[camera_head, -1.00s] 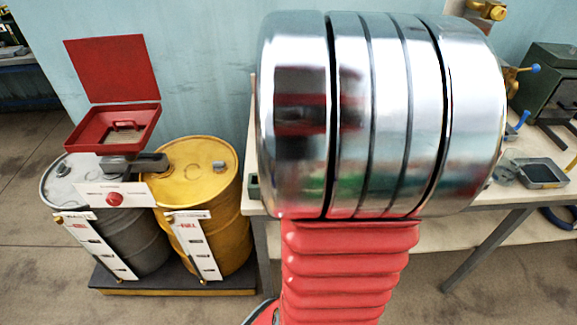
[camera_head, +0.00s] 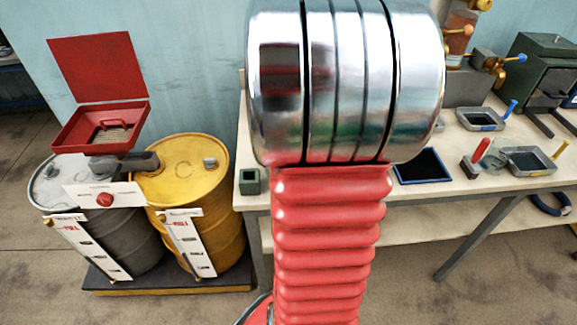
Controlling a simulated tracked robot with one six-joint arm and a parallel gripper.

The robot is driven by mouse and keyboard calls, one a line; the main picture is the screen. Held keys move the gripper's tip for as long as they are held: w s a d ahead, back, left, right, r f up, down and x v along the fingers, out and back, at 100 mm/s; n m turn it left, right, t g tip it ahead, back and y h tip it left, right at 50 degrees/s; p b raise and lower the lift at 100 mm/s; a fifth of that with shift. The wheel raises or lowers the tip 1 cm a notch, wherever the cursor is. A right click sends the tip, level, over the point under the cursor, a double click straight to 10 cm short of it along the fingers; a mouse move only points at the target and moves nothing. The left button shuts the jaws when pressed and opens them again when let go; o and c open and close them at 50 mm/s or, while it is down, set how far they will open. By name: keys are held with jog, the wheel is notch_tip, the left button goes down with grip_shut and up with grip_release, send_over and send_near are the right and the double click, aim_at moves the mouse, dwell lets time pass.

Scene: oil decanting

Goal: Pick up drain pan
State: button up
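Two small grey pans are on the workbench at the right, and I cannot tell which one is the drain pan. One pan (camera_head: 480,128) has a dark inside and a blue handle. The other pan (camera_head: 530,173) is nearer the front edge, with a yellow handle at its right. My own chrome arm joint and red ribbed sleeve fill the middle of the view and hide part of the bench. My gripper is not in view.
A flat dark-blue tray (camera_head: 424,168) and a red-handled item (camera_head: 482,150) are on the workbench (camera_head: 410,198). A small green box (camera_head: 250,181) sits at its left corner.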

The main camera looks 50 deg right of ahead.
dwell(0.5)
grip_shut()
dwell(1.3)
